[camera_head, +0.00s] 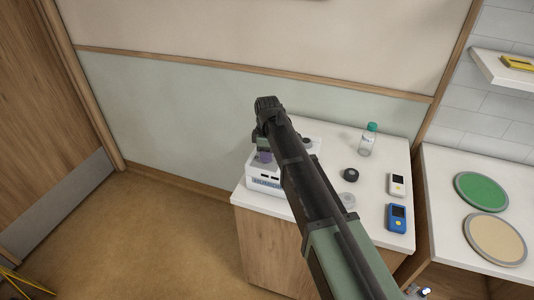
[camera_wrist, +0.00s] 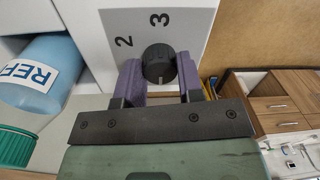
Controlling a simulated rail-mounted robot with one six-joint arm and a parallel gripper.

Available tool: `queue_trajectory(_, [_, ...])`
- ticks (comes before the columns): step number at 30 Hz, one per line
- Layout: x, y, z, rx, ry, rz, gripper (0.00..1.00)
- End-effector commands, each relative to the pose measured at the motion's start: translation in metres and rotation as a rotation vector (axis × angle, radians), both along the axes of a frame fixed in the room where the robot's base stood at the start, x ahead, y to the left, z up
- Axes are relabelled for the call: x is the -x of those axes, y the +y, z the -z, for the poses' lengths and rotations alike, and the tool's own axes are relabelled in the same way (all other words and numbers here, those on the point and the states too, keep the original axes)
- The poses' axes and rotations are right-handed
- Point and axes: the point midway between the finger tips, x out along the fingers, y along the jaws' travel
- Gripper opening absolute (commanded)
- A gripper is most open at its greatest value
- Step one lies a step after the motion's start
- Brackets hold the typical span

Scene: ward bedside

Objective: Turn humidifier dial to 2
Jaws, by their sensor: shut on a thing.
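The humidifier (camera_head: 262,186) is a white box on the left part of the bedside table. In the wrist view its pale front panel (camera_wrist: 190,22) shows the numerals 2 and 3. The round black dial (camera_wrist: 158,60) sits below these numerals in that picture. My gripper (camera_wrist: 158,68) has its purple fingers on either side of the dial, shut on it. In the head view my gripper (camera_head: 264,156) is at the humidifier, and my arm hides much of the box and the dial. I cannot tell which numeral the dial points to.
A clear bottle with a green cap (camera_head: 368,140), a dark round item (camera_head: 351,175), a white device (camera_head: 397,185) and a blue device (camera_head: 397,218) stand right of my arm. A blue cylinder (camera_wrist: 38,75) lies left in the wrist view. A side counter holds green (camera_head: 482,191) and tan (camera_head: 495,239) discs.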

Motion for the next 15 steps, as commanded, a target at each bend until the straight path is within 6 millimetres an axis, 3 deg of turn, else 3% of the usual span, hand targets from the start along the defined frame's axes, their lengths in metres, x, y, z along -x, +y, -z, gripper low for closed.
queue_trajectory(15, [0.0003,-0.0006,0.0001,0.001,0.001,0.192,0.11])
